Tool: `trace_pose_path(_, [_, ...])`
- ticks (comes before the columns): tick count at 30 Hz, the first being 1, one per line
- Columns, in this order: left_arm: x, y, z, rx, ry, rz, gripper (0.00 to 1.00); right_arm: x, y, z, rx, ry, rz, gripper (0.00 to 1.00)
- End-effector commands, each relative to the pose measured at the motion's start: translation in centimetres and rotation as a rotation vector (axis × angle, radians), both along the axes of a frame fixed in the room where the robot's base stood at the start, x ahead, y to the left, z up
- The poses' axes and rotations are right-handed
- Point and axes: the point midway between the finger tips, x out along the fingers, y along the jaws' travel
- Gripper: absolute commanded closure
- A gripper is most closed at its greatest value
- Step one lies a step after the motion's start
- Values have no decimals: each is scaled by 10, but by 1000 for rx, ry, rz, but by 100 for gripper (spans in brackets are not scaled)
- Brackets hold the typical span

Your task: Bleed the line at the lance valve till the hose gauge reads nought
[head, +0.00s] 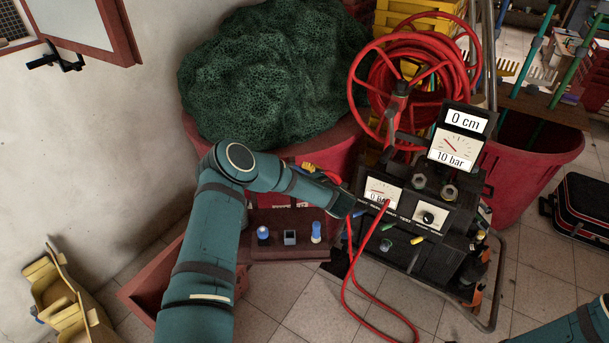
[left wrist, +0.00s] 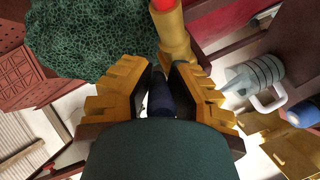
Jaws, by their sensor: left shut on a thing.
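In the head view my left gripper (head: 338,197) is at the left side of a black gauge box (head: 438,237). In the left wrist view its yellow-padded jaws (left wrist: 163,85) are shut on a dark blue rod-like part (left wrist: 160,98). A yellow fitting with a red end (left wrist: 171,32) lies just beyond the jaws; I cannot tell if it is the lance valve. The lower gauge (head: 382,192) on the box shows 0 and a partly hidden unit. The upper gauge (head: 453,149) shows 10 bar, and a plate above shows 0 cm. My right gripper is out of view.
A red hose (head: 346,287) loops from the box to the floor. A red hose reel (head: 411,75) stands behind. Green netting (head: 265,65) fills a red tub. A rack with blue-topped items (head: 290,246) stands below my left arm. The tiled floor in front is partly clear.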

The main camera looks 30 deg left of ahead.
Motion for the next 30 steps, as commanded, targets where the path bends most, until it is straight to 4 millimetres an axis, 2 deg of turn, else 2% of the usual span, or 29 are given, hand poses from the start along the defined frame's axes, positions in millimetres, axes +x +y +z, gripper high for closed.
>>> trace_pose_path(17, [3,3,3,6,-6,41,100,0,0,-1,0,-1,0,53])
trace_pose_path(18, [2,3,3,6,-6,41,78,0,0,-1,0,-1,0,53])
trace_pose_path(20, [2,3,3,5,-6,40,57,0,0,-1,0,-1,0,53])
trace_pose_path(21, [2,3,3,6,-5,40,51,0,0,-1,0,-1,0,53])
trace_pose_path(30, [2,0,1,1,-2,37,51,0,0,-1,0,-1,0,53])
